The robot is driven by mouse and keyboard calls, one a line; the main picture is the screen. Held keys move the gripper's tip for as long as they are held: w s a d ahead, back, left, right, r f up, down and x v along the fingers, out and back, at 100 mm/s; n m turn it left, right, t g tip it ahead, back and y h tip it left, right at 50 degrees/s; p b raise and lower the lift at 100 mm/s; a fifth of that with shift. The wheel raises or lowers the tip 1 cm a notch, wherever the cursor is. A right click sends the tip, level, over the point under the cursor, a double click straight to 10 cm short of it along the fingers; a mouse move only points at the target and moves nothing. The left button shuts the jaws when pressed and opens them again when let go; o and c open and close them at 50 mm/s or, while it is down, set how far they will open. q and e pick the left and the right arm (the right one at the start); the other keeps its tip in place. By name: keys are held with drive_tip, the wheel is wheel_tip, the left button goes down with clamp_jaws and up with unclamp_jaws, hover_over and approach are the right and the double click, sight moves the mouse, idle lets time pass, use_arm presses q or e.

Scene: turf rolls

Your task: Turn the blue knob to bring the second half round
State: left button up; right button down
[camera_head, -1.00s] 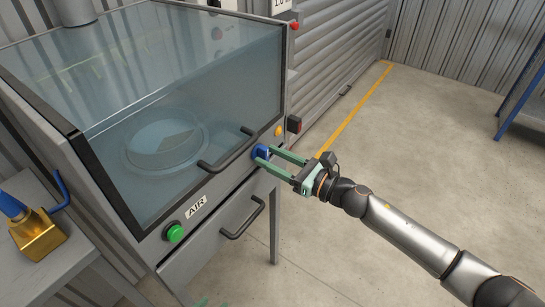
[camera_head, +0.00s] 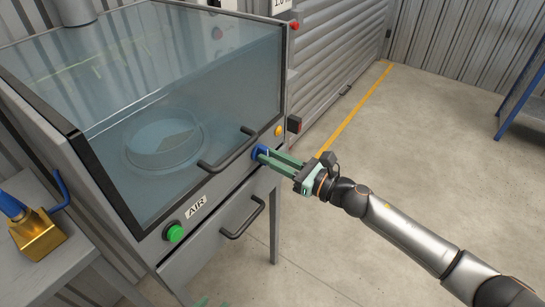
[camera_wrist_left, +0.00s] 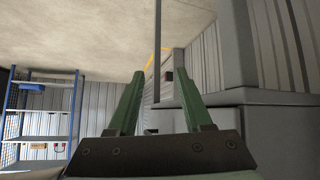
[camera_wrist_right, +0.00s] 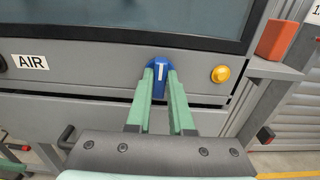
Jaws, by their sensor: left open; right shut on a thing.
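The blue knob (camera_head: 257,152) is on the front panel of the grey cabinet (camera_head: 225,195). In the right wrist view the knob (camera_wrist_right: 160,65) shows a white mark pointing straight up and down. My right gripper (camera_head: 267,157) is shut on the knob, one finger on each side; it also shows in the right wrist view (camera_wrist_right: 161,78). Through the tinted window a round disc (camera_head: 135,165) with a paler half-like patch lies inside, partly blurred by the glass. My left gripper (camera_wrist_left: 160,85) is open and empty; only its green tips show at the head view's bottom edge.
The panel also bears a green button (camera_head: 175,233) by the AIR label, a yellow button (camera_head: 279,130) and dark handles (camera_head: 243,218). A red-faced box (camera_head: 294,124) juts from the right corner. A brass block (camera_head: 38,236) stands on the left bench.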

use_arm(q)
drive_tip(key=shift+r, duration=0.15)
use_arm(e)
drive_tip(key=shift+m, duration=0.3)
drive_tip(key=shift+m+p, duration=0.5)
drive_tip(key=shift+m, duration=0.5)
drive_tip(key=m+p, duration=0.1)
drive_tip(key=m, duration=0.2)
drive_tip(key=shift+w+d+m, duration=0.1)
drive_tip(key=shift+m, duration=0.2)
use_arm(q)
drive_tip(key=s+a+r+p, duration=0.1)
drive_tip(key=a+r+p, duration=0.2)
drive_tip(key=r+p, duration=0.3)
drive_tip(key=p, duration=0.3)
drive_tip(key=shift+s+r+n+y, duration=0.3)
drive_tip(key=shift+r+n+y, duration=0.1)
use_arm(e)
drive_tip(key=m, duration=2)
drive_tip(key=f+m, duration=0.1)
drive_tip(key=m, duration=0.8)
drive_tip(key=shift+m, duration=0.4)
